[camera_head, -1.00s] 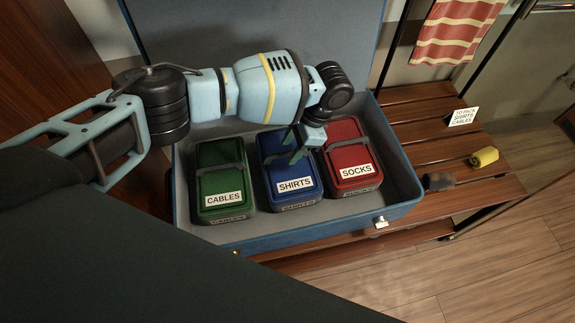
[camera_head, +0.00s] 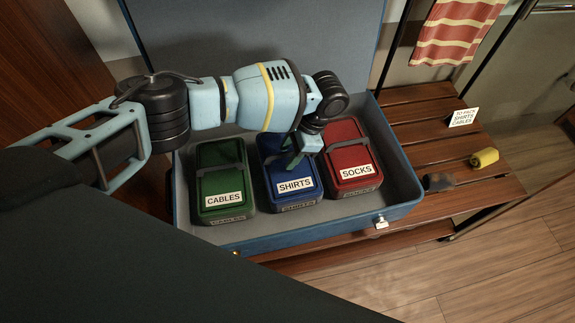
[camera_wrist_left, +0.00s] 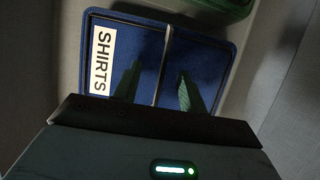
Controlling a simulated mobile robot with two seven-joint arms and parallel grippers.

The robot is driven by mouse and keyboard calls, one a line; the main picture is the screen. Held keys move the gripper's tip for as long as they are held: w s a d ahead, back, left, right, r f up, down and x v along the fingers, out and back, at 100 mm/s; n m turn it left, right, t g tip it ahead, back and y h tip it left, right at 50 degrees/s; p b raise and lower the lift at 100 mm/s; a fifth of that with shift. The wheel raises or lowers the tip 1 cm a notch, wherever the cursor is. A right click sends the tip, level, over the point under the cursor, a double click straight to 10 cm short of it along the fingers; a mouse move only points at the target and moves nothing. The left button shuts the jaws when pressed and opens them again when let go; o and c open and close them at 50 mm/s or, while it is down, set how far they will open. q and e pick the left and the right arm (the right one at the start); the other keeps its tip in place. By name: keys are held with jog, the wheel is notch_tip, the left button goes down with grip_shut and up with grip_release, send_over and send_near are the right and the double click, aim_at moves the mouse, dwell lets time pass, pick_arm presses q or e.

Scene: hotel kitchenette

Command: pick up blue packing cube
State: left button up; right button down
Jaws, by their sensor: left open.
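The blue packing cube (camera_head: 291,187), labelled SHIRTS, lies in the open suitcase (camera_head: 310,229) between a green cube and a red cube. It also fills much of the left wrist view (camera_wrist_left: 205,60), with a grey strap across its top. My left gripper (camera_head: 293,163) is open, fingers pointing down over the cube's far half. In the left wrist view its two green fingers (camera_wrist_left: 156,88) sit on either side of the strap. I cannot tell whether they touch the cube. My right gripper is not in view.
The green cube (camera_head: 222,182), labelled CABLES, is left of the blue one; the red cube (camera_head: 348,157), labelled SOCKS, is right. The slatted bench (camera_head: 425,126) holds a note card (camera_head: 463,117), a yellow roll (camera_head: 484,157) and a dark item (camera_head: 438,181). The suitcase lid stands up behind.

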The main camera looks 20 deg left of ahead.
pick_arm(q)
jog(key=c, duration=0.7)
grip_shut()
jog(key=shift+w+r, duration=0.1)
jog(key=shift+r, duration=0.05)
notch_tip(320, 180, up, 10)
jog(key=p, duration=0.2)
jog(key=shift+r, duration=0.2)
